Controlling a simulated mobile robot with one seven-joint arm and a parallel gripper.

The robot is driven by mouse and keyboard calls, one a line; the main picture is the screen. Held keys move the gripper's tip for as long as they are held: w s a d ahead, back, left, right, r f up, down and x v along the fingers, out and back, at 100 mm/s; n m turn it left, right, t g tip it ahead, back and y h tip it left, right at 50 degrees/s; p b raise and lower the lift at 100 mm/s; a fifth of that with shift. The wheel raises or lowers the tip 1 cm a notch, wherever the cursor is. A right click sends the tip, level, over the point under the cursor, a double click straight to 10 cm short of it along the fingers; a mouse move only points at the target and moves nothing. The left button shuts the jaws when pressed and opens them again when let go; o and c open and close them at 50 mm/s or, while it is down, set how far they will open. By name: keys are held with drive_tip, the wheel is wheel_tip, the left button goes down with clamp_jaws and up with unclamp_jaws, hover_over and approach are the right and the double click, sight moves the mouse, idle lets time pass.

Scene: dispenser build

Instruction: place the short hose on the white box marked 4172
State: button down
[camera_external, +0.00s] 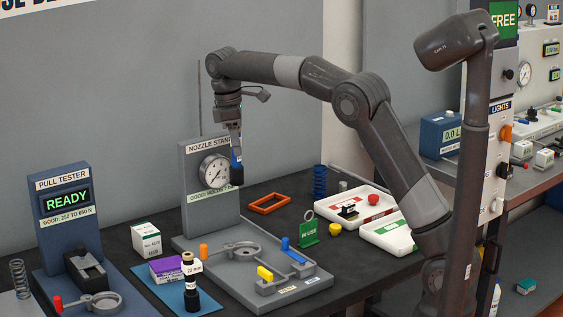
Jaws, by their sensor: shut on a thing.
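My gripper (234,126) is high in front of the nozzle stand, pointing down. It is shut on a dark upright piece with a blue-and-white band, which looks like the short hose (237,177). The hose hangs in the air in front of the stand's panel, by the round gauge. The small white box (146,242) with a green top edge stands lower left, between the pull tester and the nozzle stand. Its printed number looks like 4172 but is small. My gripper is above and to the right of this box, well apart from it.
The pull tester (66,215) reads READY. The nozzle stand (204,190) rises behind the hose. White trays (391,236) lie to the right.

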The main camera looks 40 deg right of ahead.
drive_tip(key=w+a+f+n, duration=0.2)
drive_tip(key=a+n, duration=0.5)
drive_tip(key=a, duration=0.6)
drive_tip(key=w+a+f+n+t, duration=0.1)
drive_tip(key=w+a+f+n, duration=0.2)
drive_tip(key=n, duration=0.6)
drive_tip(key=w+a+f+n+t+y, duration=0.1)
drive_tip(key=w+a+f+n, duration=0.3)
drive_tip(key=a+f+n, duration=0.2)
drive_tip(key=shift+a+f+n+t, duration=0.25)
drive_tip(key=shift+f+n+t, duration=0.05)
drive_tip(key=shift+n, duration=1.1)
drive_tip(key=shift+w, duration=0.1)
drive_tip(key=shift+f, duration=0.15)
drive_tip(key=c, duration=0.9)
unclamp_jaws()
